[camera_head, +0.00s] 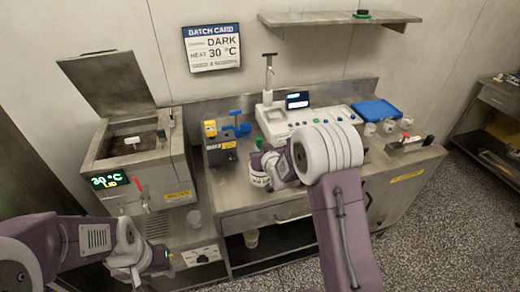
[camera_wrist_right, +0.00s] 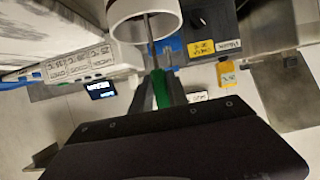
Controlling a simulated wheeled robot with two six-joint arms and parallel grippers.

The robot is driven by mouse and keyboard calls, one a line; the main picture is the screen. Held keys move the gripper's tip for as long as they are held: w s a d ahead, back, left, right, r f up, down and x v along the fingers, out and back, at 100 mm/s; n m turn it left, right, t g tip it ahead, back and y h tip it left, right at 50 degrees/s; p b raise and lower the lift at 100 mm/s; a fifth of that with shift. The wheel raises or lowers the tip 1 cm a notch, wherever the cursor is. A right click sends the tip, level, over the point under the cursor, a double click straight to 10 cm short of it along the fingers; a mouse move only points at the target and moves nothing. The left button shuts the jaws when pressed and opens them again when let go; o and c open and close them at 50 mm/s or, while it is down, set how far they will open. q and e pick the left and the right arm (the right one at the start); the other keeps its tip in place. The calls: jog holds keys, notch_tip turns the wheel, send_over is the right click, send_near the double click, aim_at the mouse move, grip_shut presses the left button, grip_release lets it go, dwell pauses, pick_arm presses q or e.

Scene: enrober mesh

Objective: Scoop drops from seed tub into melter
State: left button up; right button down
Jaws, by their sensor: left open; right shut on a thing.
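The melter (camera_head: 120,160) is the steel box at left, its lid tilted up and dark matter visible in its opening. The seed tub (camera_head: 259,180) is a small white tub with a dark red label on the counter; its rim (camera_wrist_right: 145,12) shows at the top of the right wrist view. My right gripper (camera_wrist_right: 160,88) is shut on the green handle of a scoop (camera_wrist_right: 158,88). The scoop's thin metal shaft reaches up to the tub's mouth; its bowl and any drops are hidden. My left gripper (camera_head: 148,264) is open and empty, low in front of the melter.
A blue clamp-like device (camera_head: 237,128) and a dark box with a yellow block (camera_head: 209,128) stand between melter and tub. A white instrument panel (camera_head: 310,119), a blue tray (camera_head: 377,109) and white cups stand to the right.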

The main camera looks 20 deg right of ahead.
notch_tip(320, 180, up, 10)
jog(key=p, duration=0.6)
jog(key=shift+p, duration=0.4)
